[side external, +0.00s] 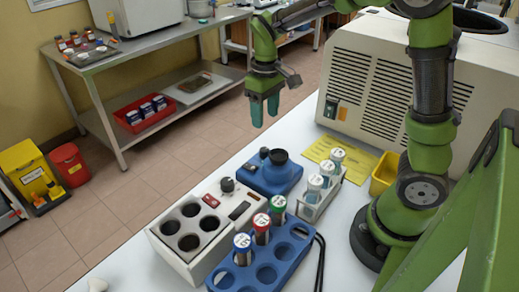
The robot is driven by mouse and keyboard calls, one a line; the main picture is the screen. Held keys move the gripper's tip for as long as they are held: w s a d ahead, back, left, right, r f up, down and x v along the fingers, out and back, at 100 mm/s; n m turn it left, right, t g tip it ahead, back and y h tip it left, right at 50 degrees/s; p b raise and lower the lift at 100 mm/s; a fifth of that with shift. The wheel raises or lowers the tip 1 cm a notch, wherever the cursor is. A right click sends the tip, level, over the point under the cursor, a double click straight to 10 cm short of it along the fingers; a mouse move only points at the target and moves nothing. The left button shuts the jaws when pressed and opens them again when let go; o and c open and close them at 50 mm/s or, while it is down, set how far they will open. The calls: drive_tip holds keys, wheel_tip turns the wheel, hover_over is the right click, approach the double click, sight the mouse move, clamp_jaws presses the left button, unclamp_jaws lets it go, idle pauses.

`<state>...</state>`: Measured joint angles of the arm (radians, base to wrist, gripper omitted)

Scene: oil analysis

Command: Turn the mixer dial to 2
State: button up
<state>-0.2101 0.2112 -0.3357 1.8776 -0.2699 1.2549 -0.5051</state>
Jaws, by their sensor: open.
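A blue device (268,181) with a black round cup (279,157) on top looks like the mixer. A small dark knob (263,153) shows at its back left, likely its dial; its setting is too small to read. A white block heater (185,253) beside it carries another black knob (227,184) and a red switch (211,200). My gripper (265,113) points down with teal fingers, open and empty. In the picture it is above the blue device, apart from it.
A blue rack (262,272) with three capped tubes stands in front. A white rack (314,207) with several vials is right of the mixer. A large beige machine (385,85) stands behind. A yellow sheet (341,158) and yellow bin (383,173) lie nearby.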

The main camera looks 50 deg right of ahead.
sight(264, 149)
wheel_tip(264, 149, down, 11)
drive_tip(key=shift+f, duration=0.1)
idle(0.3)
drive_tip(key=c, duration=1.1)
